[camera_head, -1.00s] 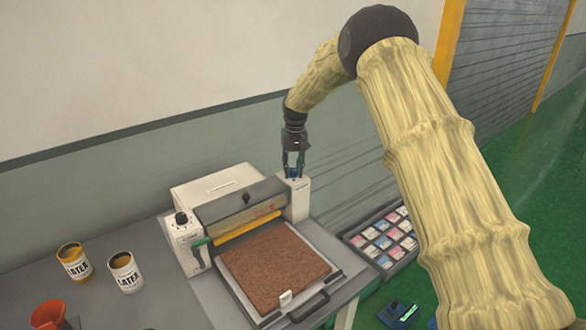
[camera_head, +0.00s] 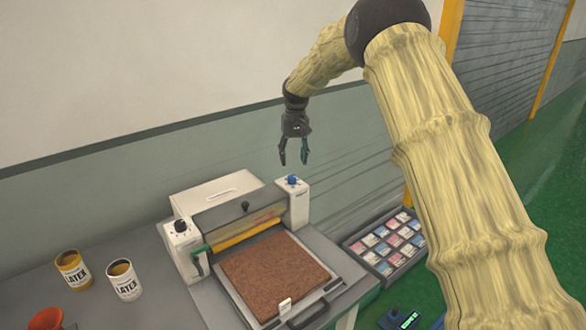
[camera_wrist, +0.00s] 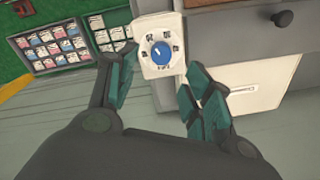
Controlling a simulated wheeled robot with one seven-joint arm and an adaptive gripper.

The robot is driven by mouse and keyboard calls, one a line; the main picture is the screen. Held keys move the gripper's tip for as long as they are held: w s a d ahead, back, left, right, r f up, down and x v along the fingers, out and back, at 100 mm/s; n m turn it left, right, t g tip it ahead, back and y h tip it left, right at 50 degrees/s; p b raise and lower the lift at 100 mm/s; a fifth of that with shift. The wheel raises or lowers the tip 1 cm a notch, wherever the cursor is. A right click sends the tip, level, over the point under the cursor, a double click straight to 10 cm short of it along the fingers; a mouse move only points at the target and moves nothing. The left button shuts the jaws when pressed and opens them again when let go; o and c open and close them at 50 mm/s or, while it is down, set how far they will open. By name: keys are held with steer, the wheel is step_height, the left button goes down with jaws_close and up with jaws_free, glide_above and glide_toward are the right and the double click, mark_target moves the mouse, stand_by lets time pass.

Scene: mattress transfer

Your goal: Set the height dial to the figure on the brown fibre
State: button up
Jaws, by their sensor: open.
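The blue dial (camera_head: 292,180) sits on top of the right-hand white post of the press-like machine. In the wrist view the dial (camera_wrist: 160,53) lies on a white plate with small marks around it, too blurred to read. My gripper (camera_head: 293,162) is open and empty, pointing down above the dial and apart from it. In the wrist view its fingers (camera_wrist: 161,66) are spread to either side of the dial. The brown fibre (camera_head: 272,270) lies flat on the machine's bed. A small white tag (camera_head: 285,306) stands at its front edge; its figure is not legible.
Two latex cans (camera_head: 124,280) and an orange container (camera_head: 46,318) stand on the grey table at left. A tray of coloured cards (camera_head: 375,249) lies at right.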

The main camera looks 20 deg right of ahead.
steer(key=shift+d+r, duration=0.15)
steer(key=shift+r, duration=2.2)
